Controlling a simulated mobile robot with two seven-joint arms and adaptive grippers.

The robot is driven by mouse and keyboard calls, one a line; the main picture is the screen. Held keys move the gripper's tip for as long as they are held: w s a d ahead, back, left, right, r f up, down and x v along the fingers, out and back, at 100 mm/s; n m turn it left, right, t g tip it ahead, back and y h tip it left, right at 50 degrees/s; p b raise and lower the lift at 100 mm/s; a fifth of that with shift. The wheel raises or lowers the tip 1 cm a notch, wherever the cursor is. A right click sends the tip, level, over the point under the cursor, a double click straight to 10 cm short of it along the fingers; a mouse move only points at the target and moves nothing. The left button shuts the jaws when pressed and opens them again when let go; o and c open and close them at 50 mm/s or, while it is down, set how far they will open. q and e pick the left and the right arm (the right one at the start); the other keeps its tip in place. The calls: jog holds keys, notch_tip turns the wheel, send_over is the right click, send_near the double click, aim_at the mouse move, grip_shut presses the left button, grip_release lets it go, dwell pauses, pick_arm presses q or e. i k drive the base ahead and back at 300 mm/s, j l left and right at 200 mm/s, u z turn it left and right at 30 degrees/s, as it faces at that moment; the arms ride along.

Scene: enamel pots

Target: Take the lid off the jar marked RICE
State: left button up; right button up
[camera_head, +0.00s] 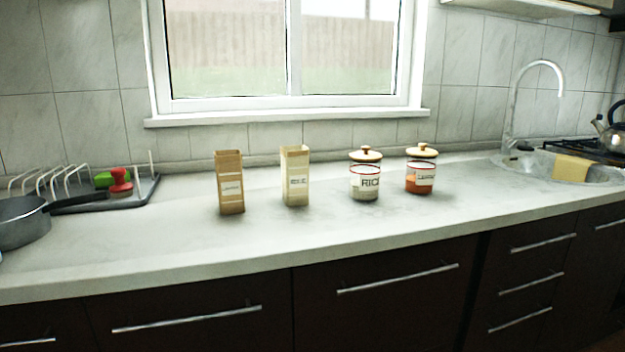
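The jar marked RICE (364,187) stands upright on the counter, right of the middle. It is whitish with a red line near its top. Its cream lid (366,156), with a small brown knob, sits on it. A second jar (420,182) with orange-red contents and its own knobbed lid (422,151) stands just to its right, a small gap apart. Its label is too small to read surely. Neither of my grippers shows in the head view.
A brown paper bag (230,184) and a paler bag (295,177) stand left of the jars. A dish rack (140,192) and a grey pan (22,224) are at far left. A sink (600,172) with tap (514,110) is at right. The counter front (330,238) is clear.

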aim_at(365, 155)
jog(key=i+l+u, duration=0.1)
jog(key=l+u, duration=0.2)
jog(key=l, duration=0.2)
jog(key=i+l+u, duration=0.1)
jog(key=l+u, duration=0.2)
jog(key=l, duration=1.25)
jog(key=i+u, duration=0.05)
jog(key=i, duration=0.05)
